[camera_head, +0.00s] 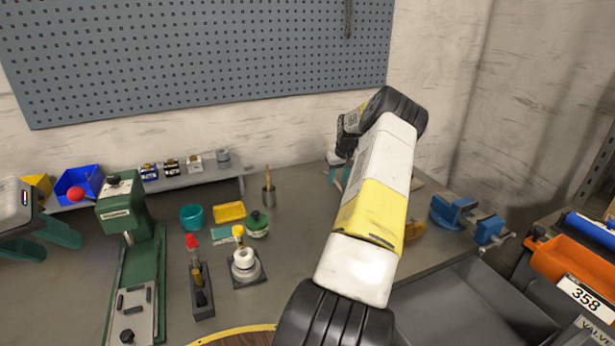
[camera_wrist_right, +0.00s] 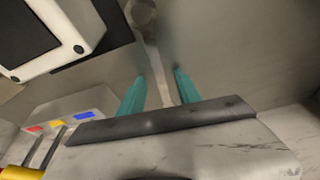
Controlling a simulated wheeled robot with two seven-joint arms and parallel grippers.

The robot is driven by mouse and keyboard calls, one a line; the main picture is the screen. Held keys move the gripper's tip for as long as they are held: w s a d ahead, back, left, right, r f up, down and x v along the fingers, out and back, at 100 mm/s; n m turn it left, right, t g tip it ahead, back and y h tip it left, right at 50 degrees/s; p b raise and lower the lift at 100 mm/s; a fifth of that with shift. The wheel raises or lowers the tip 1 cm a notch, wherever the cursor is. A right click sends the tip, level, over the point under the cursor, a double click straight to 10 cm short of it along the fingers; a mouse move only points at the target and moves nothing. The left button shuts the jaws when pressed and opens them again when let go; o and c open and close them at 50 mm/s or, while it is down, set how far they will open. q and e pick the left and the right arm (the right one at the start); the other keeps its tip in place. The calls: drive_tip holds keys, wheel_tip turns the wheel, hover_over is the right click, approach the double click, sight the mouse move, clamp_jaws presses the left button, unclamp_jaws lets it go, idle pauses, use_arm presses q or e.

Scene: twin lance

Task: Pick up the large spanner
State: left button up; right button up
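The large spanner (camera_wrist_right: 153,58) shows in the right wrist view as a grey metal bar with a rounded head at the top. Its handle runs down between the two teal fingers of my right gripper (camera_wrist_right: 160,90). The fingers are apart, with gaps showing on both sides of the handle. Whether the handle is at finger depth I cannot tell. In the head view my right gripper (camera_head: 339,172) is partly hidden by my own arm, and I cannot make out the spanner there. My left gripper (camera_head: 42,236) is at the left edge, its teal fingers apart and empty.
A green press (camera_head: 140,260), a teal cup (camera_head: 192,217), a yellow tray (camera_head: 229,211) and small tools stand on the grey bench. A blue vise (camera_head: 468,220) is at right, near an orange bin (camera_head: 572,262). A white-framed dark object (camera_wrist_right: 50,35) lies beside the spanner.

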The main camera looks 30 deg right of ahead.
clamp_jaws()
drive_tip(key=shift+r, duration=0.1)
idle(0.3)
